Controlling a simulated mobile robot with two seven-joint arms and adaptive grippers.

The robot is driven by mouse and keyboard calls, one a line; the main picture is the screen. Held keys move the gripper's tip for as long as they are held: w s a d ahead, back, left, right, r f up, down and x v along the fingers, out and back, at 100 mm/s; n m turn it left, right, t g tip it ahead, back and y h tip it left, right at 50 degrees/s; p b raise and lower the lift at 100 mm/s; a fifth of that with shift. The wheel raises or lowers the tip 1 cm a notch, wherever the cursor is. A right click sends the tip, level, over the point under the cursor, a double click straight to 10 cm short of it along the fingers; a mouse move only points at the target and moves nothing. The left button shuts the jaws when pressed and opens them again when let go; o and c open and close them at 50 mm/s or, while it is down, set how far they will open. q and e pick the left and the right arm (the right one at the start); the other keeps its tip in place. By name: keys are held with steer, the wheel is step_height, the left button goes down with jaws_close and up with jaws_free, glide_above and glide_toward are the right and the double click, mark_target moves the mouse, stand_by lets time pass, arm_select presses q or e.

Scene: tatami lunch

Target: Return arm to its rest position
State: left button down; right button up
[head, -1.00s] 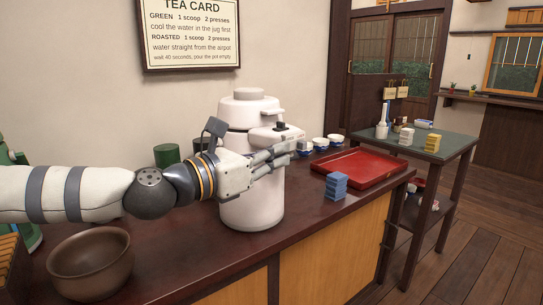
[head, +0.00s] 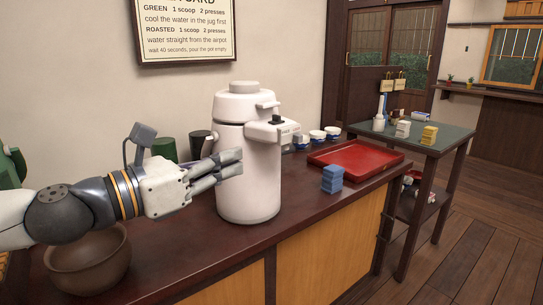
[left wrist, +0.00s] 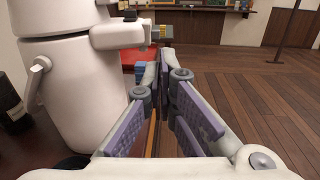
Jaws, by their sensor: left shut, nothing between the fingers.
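My left gripper (head: 238,165) is shut and empty, its fingers pointing right at the left edge of the white airpot (head: 262,185). In the left wrist view my left gripper's fingers (left wrist: 162,62) converge with nothing between them, and the airpot (left wrist: 75,105) stands to their left. I cannot tell whether the fingertips touch the airpot. My left forearm comes in from the left edge, over the brown bowl (head: 85,268) and partly hiding it. My right gripper is not in view.
A dark green canister (head: 164,148) and a black one (head: 201,144) stand behind my gripper. A blue stack (head: 332,179), a red tray (head: 350,172) and several blue-white cups (head: 317,136) are right of the airpot. A green-topped side table (head: 450,138) stands beyond the counter.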

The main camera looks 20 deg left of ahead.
arm_select(q)
steer(key=s+d+f+m+g+y+p, duration=0.1)
steer(key=s+d+f+m+g+p, duration=0.15)
steer(key=s+d+f, duration=0.4)
steer(key=s+d+f+m+g+p, duration=0.15)
steer(key=s+f+m+g, duration=0.25)
steer(key=f, duration=0.6)
steer(key=s+d+f+m+g+y+p, duration=0.1)
steer(key=s+d+f+m+g, duration=0.3)
steer(key=f, duration=0.4)
steer(key=s+a+f+m+g+y+p, duration=0.25)
steer(key=s+f+m, duration=0.2)
steer(key=s, duration=0.65)
steer(key=s+a+f+m+g+y+p, duration=0.1)
steer(key=s+a+f+m+g, duration=0.25)
steer(key=s+m, duration=0.45)
steer(key=s+a+f+m+y+p, duration=0.1)
steer(key=s+a+m+y, duration=0.3)
steer(key=s+a, duration=0.5)
steer(key=s+m+g, duration=0.1)
steer(key=s, duration=0.2)
steer(key=shift+a+m, duration=0.4)
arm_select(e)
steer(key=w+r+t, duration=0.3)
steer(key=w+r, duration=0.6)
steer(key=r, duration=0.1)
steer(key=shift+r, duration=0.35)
arm_select(q)
steer(key=shift+y, duration=0.25)
